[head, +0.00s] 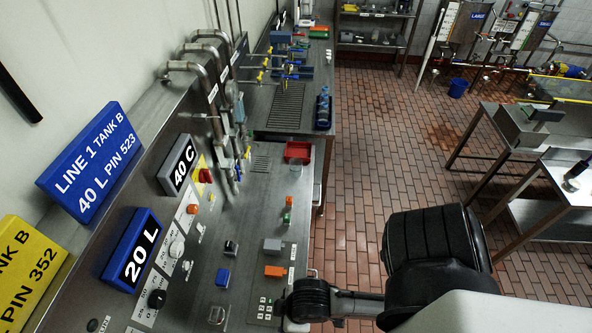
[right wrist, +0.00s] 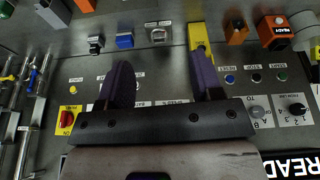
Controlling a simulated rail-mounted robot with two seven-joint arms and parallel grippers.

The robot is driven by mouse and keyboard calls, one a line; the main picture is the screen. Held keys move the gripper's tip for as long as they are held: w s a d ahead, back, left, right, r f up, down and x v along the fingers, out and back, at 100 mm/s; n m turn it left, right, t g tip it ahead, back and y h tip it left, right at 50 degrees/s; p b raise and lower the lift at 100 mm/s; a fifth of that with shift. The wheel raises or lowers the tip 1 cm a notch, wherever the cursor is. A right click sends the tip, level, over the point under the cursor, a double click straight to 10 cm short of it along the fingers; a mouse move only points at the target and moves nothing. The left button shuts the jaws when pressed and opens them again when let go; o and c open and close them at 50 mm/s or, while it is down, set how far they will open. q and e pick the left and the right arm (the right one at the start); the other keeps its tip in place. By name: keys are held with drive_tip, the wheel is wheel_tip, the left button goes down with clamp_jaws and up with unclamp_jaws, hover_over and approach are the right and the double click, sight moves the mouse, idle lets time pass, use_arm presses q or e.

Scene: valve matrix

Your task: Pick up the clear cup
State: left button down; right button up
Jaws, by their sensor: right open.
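My left gripper is in neither view.
A red tray (head: 298,152) and a rack of blue bottles (head: 323,110) are on the counter. Pipes with yellow-handled valves (head: 285,68) stand behind. Blue (head: 85,162) and yellow (head: 30,265) signs line the left. Open tiled floor (head: 370,150) lies to the right.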

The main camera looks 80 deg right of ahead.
drive_tip(key=o, duration=0.7)
